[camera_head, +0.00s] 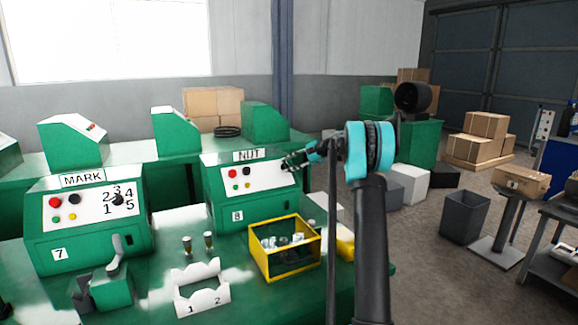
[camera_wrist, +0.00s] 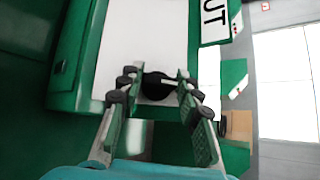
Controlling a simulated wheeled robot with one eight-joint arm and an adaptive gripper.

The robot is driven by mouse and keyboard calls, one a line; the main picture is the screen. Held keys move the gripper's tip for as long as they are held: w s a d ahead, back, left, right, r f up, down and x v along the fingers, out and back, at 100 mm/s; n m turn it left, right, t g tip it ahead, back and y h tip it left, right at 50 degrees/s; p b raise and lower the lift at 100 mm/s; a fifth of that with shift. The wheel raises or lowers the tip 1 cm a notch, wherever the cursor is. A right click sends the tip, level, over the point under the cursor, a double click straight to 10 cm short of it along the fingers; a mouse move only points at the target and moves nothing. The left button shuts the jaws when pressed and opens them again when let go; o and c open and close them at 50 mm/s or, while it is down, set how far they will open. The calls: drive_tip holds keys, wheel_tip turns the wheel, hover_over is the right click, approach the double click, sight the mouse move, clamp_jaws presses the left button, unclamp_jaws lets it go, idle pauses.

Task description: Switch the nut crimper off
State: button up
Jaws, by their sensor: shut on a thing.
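The nut crimper (camera_head: 215,200) is a green machine with a "NUT" sign, the number 8 and a white sloped panel with small red, green and dark buttons at its left. My gripper (camera_head: 288,163) is at the right part of this panel. In the wrist view, my gripper (camera_wrist: 152,86) has its two fingers on either side of a round black knob (camera_wrist: 157,88) on the white panel, shut on it. The fingers hide the knob in the head view, and its pointing direction cannot be told.
The mark machine (camera_head: 95,245), number 7, stands to the left. A yellow-rimmed bin (camera_head: 285,272) with small parts sits in front of the nut crimper. A white two-slot holder (camera_head: 200,293) and two small fittings (camera_head: 208,240) stand on the green table. More green machines stand behind.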

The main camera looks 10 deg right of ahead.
drive_tip(key=shift+n+g+h, duration=0.3)
drive_tip(key=shift+n+g, duration=0.2)
drive_tip(key=shift+n, duration=0.1)
drive_tip(key=o, duration=1.2)
drive_tip(key=shift+c, duration=0.2)
drive_tip(key=v, duration=1.2)
drive_tip(key=shift+d+f, duration=0.1)
